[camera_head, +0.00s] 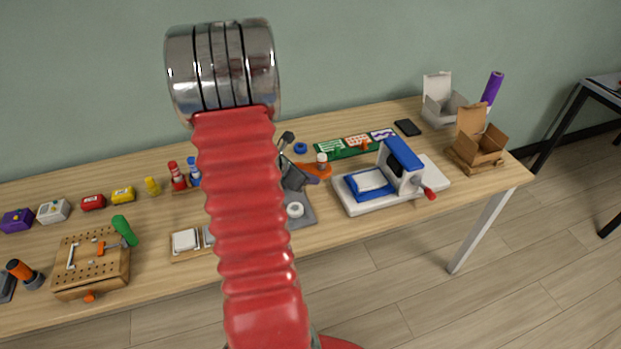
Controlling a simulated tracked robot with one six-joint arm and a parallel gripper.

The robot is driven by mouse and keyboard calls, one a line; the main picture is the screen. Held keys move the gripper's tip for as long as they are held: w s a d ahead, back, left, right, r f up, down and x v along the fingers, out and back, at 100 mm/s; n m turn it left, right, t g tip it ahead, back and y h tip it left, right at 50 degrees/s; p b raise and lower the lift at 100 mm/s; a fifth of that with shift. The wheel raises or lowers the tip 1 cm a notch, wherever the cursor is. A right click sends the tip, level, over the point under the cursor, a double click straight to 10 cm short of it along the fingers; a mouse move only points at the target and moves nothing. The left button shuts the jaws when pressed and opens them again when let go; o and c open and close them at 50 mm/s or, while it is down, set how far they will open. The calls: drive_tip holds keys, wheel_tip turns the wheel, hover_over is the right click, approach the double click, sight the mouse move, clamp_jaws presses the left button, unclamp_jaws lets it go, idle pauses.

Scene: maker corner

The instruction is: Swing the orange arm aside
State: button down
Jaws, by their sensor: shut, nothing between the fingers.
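The orange arm (316,169) lies low near the middle of the table, just right of my red arm. A short post with a pale and orange top (322,158) stands at it. A dark grey device (293,176) with a black-knobbed lever stands close to its left, on a grey base, and partly overlaps it in the picture. Whether they touch cannot be told. My own red ribbed arm with its chrome joint fills the middle of the view and hides the table behind it. I cannot make out my gripper, which appears hidden behind my arm.
A white and blue machine (409,172) with a red knob stands to the right of the orange arm. A green board (342,149) lies behind it. A white ring (295,210) sits in front. Open boxes (480,149) stand at the table's right end.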

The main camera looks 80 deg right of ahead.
drive_tip(key=shift+s+a, duration=0.1)
drive_tip(key=shift+a, duration=0.5)
drive_tip(key=a, duration=0.3)
drive_tip(key=shift+s+r, duration=0.15)
drive_tip(key=shift+s, duration=0.2)
drive_tip(key=s+a+r, duration=0.1)
drive_tip(key=a+r, duration=0.5)
drive_tip(key=shift+s+a+r, duration=0.3)
drive_tip(key=shift+a+r, duration=0.05)
idle(0.4)
